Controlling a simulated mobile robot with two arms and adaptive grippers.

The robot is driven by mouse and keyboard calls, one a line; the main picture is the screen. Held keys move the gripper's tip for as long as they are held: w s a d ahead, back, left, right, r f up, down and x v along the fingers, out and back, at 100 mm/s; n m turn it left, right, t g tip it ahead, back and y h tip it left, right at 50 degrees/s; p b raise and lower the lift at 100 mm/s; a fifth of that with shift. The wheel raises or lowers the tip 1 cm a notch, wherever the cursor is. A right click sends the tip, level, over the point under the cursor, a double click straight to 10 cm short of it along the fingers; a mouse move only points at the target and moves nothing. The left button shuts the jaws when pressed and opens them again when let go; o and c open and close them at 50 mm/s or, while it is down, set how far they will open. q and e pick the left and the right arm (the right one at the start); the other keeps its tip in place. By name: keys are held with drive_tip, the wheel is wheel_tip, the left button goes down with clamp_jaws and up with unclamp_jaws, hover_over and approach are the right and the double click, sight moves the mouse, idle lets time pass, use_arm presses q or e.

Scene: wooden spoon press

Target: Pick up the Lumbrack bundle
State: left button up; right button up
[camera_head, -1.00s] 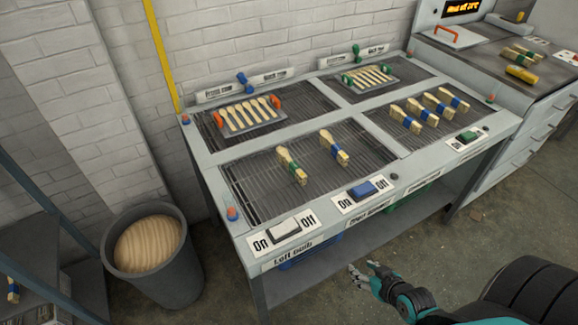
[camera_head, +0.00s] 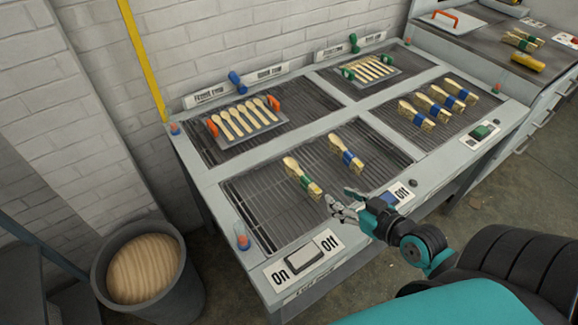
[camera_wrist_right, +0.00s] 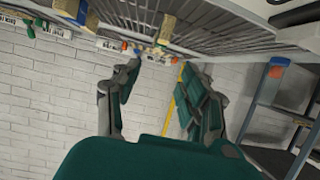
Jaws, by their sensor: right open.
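Several spoon bundles lie on the grill table, and I can read no Lumbrack name on any of them. A green-banded bundle (camera_head: 303,179) and a blue-banded bundle (camera_head: 346,153) lie on the front left grate. More blue-banded bundles (camera_head: 416,116) lie on the right grate. My right gripper (camera_head: 338,198) is open and empty at the table's front edge, just right of the green-banded bundle and apart from it. In the right wrist view its fingers (camera_wrist_right: 160,80) are spread, with a bundle's wooden end (camera_wrist_right: 167,28) beyond them. My left gripper is out of view.
Two racks of loose spoons, one with orange handles (camera_head: 243,120) and one with green handles (camera_head: 370,70), sit on the back grates. A bin (camera_head: 150,268) stands at left, and a side counter (camera_head: 470,40) at back right.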

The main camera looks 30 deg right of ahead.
drive_tip(key=p, duration=0.1)
approach(304, 176)
drive_tip(key=shift+x, duration=0.95)
drive_tip(key=x, duration=0.3)
drive_tip(key=shift+f+p, duration=0.2)
drive_tip(key=shift+p, duration=0.15)
drive_tip(key=shift+x, duration=0.75)
drive_tip(key=p+x, duration=0.1)
drive_tip(key=x, duration=0.2)
drive_tip(key=shift+w, duration=0.45)
drive_tip(key=shift+w+a+f, duration=0.1)
drive_tip(key=shift+w, duration=0.25)
drive_tip(key=shift+f, duration=0.1)
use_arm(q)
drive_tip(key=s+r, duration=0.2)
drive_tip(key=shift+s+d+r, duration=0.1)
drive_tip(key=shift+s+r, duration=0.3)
use_arm(e)
clamp_jaws()
